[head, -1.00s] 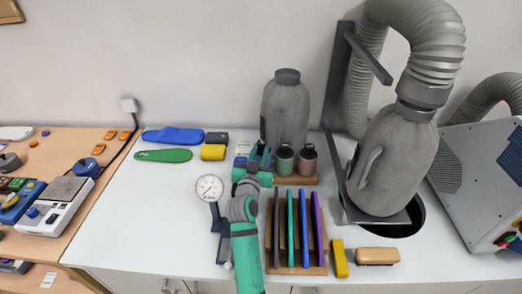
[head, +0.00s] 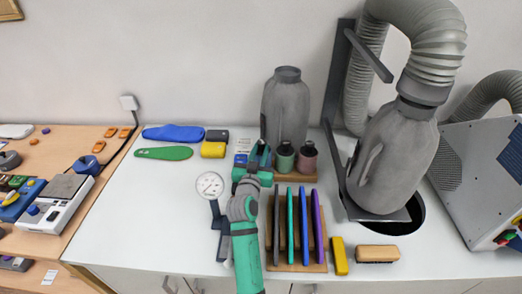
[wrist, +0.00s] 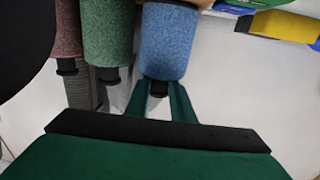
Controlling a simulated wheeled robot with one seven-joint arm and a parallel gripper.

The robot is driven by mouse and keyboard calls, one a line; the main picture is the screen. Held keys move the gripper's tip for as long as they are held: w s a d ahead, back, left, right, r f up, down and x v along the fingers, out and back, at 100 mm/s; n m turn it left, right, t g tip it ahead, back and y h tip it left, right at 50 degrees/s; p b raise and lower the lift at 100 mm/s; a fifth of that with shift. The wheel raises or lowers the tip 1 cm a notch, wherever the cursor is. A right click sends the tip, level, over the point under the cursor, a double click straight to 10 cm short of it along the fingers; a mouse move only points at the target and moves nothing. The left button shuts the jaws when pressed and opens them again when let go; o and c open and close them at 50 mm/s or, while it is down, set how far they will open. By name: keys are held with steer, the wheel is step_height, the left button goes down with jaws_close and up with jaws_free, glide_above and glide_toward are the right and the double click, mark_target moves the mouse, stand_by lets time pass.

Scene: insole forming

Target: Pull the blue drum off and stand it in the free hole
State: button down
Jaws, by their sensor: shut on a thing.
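The blue drum (wrist: 165,45) shows in the wrist view, a speckled blue cylinder with a black stub (wrist: 158,88) at its near end. My gripper (wrist: 160,92) is shut on this stub, with a green finger on each side. In the head view my gripper (head: 258,158) is beside the drum stand (head: 294,181) and mostly hides the blue drum. The green drum (head: 285,158) and the pink drum (head: 307,158) stand at the right of it. The free hole cannot be made out.
A rack of upright coloured sheets (head: 318,240) stands in front of the stand. A round gauge (head: 210,186) is at the left of my arm. A grey bottle-shaped form (head: 286,105) stands behind. A yellow block (head: 213,150) and insoles (head: 165,153) lie at the left.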

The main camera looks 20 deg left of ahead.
stand_by(0.3)
steer(key=c, duration=1.2)
jaws_free()
steer(key=shift+f, duration=0.1)
steer(key=shift+s+d+r, duration=0.1)
steer(key=shift+s+r, duration=0.1)
steer(key=shift+r, duration=1.3)
steer(key=shift+s+r, duration=0.2)
steer(key=shift+r, duration=1.25)
steer(key=shift+r, duration=0.1)
steer(key=shift+s, duration=0.1)
steer(key=s, duration=1)
steer(key=shift+d+r, duration=0.15)
steer(key=shift+d, duration=0.25)
